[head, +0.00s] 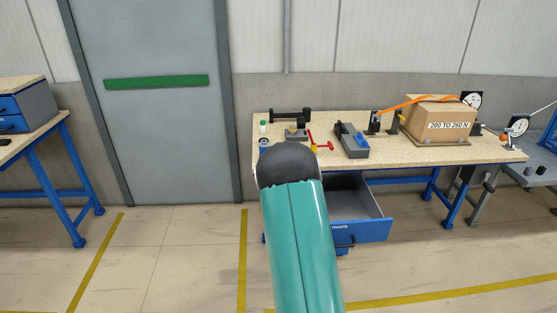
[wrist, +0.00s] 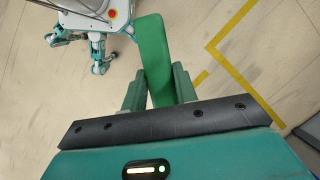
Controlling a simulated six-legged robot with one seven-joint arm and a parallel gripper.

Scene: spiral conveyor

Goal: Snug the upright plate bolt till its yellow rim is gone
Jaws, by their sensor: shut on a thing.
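My gripper (wrist: 158,84) is shut on a long flat green bar (wrist: 152,45) in the wrist view. The bar sticks out past the fingertips, over the floor. What the bar is at its far end cannot be told. In the head view my own arm hides the gripper and the bar. The upright plate bolt and its yellow rim cannot be made out for sure. Small dark upright parts (head: 374,124) stand on the workbench (head: 455,154) in the head view, left of the cardboard box, too small to read. My gripper is away from the bench top in the wrist view.
The bench carries a box marked 200 TO 260 N (head: 440,120), an orange strap (head: 405,102), dial gauges (head: 517,126), a red-handled tool (head: 324,145) and a grey-blue block (head: 351,140). A drawer (head: 360,231) stands open below. A grey door (head: 150,120) is left; floor between is clear.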

